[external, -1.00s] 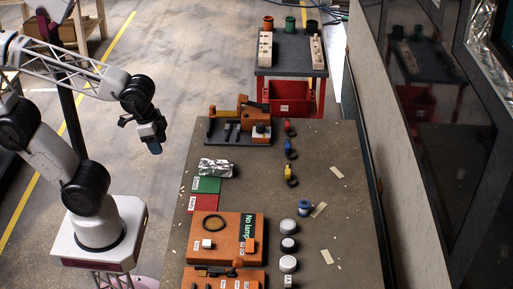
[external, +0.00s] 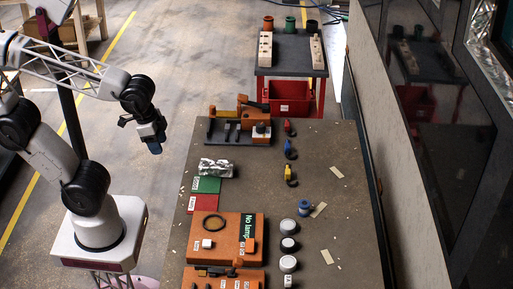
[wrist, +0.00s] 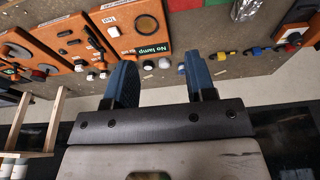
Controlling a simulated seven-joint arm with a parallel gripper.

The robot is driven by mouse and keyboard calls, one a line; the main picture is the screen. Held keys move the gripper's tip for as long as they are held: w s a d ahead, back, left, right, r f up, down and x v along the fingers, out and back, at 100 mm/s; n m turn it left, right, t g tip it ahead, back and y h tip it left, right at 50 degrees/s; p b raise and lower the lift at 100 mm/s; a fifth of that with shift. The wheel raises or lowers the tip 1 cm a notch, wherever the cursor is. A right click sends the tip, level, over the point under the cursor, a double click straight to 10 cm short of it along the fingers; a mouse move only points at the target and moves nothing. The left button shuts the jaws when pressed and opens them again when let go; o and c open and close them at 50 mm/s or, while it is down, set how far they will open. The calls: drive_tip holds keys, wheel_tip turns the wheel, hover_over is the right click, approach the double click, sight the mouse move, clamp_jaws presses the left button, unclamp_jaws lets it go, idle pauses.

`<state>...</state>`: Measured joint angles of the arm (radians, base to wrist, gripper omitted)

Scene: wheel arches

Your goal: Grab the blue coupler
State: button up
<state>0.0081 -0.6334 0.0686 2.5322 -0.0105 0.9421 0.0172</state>
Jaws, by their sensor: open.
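The blue coupler (external: 288,146) lies on the brown workbench (external: 340,215), in a row between a red coupler (external: 287,126) and a yellow coupler (external: 290,173). My gripper (external: 154,147) hangs left of the bench, well apart from the coupler and above the floor. In the wrist view, my gripper (wrist: 158,62) shows two blue fingers spread apart with nothing held between them. The row of couplers appears small at the upper right there, beyond the right finger.
A blue spool-like piece (external: 304,208) and several white-topped jars (external: 288,226) stand nearer on the bench. Orange boxes (external: 225,231), a green panel (external: 206,185), crumpled foil (external: 215,167) and an orange fixture (external: 240,122) line its left side. The bench's right side is mostly clear.

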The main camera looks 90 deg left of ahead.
drive_tip(key=o, duration=0.4)
drive_tip(key=shift+w, duration=0.1)
drive_tip(key=w+d+f+n+g+h, duration=0.25)
drive_tip(key=w+n+h, duration=0.2)
drive_tip(key=w, duration=0.65)
drive_tip(key=n+t+h, duration=0.6)
drive_tip(key=n+h, duration=0.2)
drive_tip(key=n, duration=1.1)
approach(304, 204)
drive_tip(key=shift+w+d+f+y, duration=0.25)
drive_tip(key=shift+w+d+f, duration=0.3)
drive_tip(key=shift+w+f, duration=0.2)
drive_tip(key=shift+d+f, duration=0.1)
